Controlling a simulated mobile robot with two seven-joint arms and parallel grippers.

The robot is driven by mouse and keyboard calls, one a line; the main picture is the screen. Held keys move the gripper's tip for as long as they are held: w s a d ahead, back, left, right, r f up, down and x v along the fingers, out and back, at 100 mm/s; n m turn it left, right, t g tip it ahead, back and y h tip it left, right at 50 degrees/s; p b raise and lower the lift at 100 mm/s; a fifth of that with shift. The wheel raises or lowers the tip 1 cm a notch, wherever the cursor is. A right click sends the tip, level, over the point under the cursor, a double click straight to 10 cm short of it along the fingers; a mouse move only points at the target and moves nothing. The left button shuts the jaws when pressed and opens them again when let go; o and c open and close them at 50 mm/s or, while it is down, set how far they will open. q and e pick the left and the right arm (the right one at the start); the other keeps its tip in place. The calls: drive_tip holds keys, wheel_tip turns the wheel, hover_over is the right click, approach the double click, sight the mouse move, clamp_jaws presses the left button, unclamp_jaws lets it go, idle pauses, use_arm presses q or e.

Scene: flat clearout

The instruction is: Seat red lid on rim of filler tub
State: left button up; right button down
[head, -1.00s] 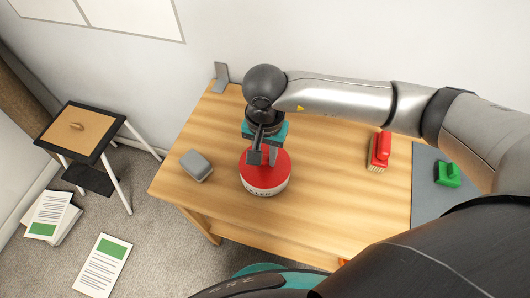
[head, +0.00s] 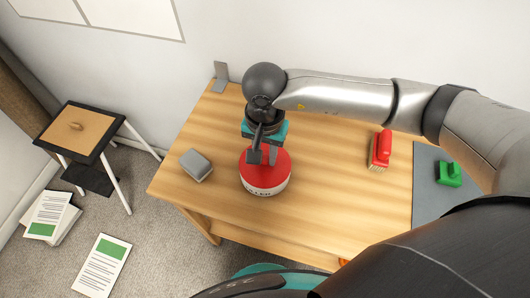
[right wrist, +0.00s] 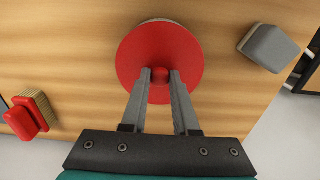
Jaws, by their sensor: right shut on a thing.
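The red lid (head: 264,177) is a round disc with a small knob, lying over the top of the white filler tub (head: 268,190), whose side with dark lettering shows below it. In the right wrist view the lid (right wrist: 160,45) covers almost all of the tub, with a thin pale edge of the tub (right wrist: 160,20) showing at the far side. I cannot tell if the lid is fully seated. My right gripper (head: 263,157) is shut on the lid's knob from above; its fingers (right wrist: 160,78) flank the knob. My left gripper is not in view.
A grey block (head: 196,165) stands left of the tub on the wooden table (head: 225,215). A red brush (head: 380,151) and a green-handled tool (head: 448,174) on a grey mat (head: 428,205) lie to the right. A grey bracket (head: 221,76) stands at the back edge.

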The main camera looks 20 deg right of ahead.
drive_tip(key=c, duration=0.6)
unclamp_jaws()
wheel_tip(320, 180, up, 15)
drive_tip(key=p, duration=0.1)
drive_tip(key=shift+r, duration=0.2)
